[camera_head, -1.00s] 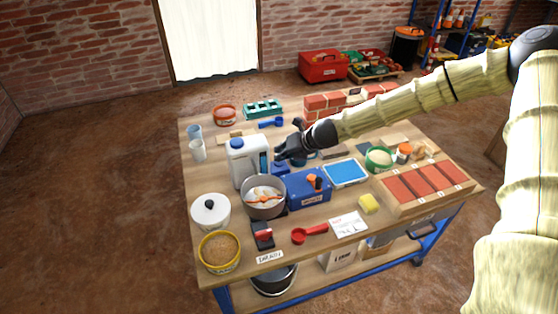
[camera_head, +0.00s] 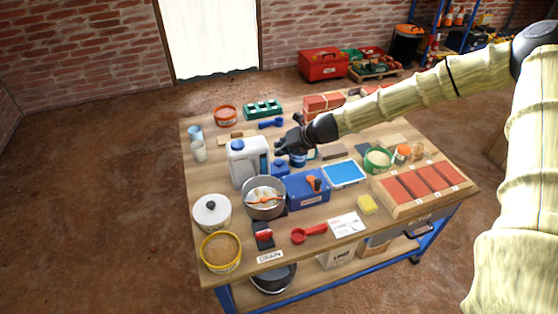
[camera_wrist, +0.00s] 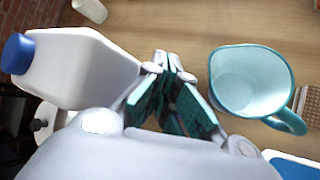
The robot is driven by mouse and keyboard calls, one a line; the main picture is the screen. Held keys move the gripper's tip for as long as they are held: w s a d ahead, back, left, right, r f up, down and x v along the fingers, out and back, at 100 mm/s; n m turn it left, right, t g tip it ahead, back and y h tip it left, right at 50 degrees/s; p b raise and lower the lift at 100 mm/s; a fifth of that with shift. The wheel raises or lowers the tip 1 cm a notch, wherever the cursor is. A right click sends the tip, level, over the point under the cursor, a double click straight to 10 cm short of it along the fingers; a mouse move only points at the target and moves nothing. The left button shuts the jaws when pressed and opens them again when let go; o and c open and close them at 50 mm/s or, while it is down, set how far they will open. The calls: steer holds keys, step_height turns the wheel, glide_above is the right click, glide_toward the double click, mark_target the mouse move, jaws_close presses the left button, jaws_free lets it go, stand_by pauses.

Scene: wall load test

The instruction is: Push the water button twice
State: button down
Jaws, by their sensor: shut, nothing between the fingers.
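No thing is clearly readable as the water button. A small blue block (camera_head: 281,167) stands right of the white jug (camera_head: 249,160), behind the pot; I cannot tell whether it bears the button. My gripper (camera_head: 283,146) is shut and empty above the table, just behind this block and right of the jug. In the wrist view my gripper (camera_wrist: 172,92) has its teal-padded fingers together, between the blue-capped jug (camera_wrist: 80,68) and a teal cup (camera_wrist: 250,82). The small block is not seen in the wrist view.
A metal pot (camera_head: 264,208) and a blue box with an orange lever (camera_head: 307,190) stand in front. A blue tray (camera_head: 344,173) and a brick tray (camera_head: 425,188) lie to the right. A white lidded pot (camera_head: 211,212) stands front left. The back-left tabletop has some free room.

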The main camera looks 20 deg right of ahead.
mark_target(281, 160)
steer(key=shift+r+p, duration=1.55)
steer(key=shift+r, duration=0.6)
stand_by(0.4)
steer(key=shift+r+b, duration=0.85)
steer(key=shift+r, duration=1)
steer(key=shift+f, duration=0.1)
step_height(281, 160, down, 9)
steer(key=b, duration=0.8)
stand_by(0.5)
steer(key=shift+f, duration=0.25)
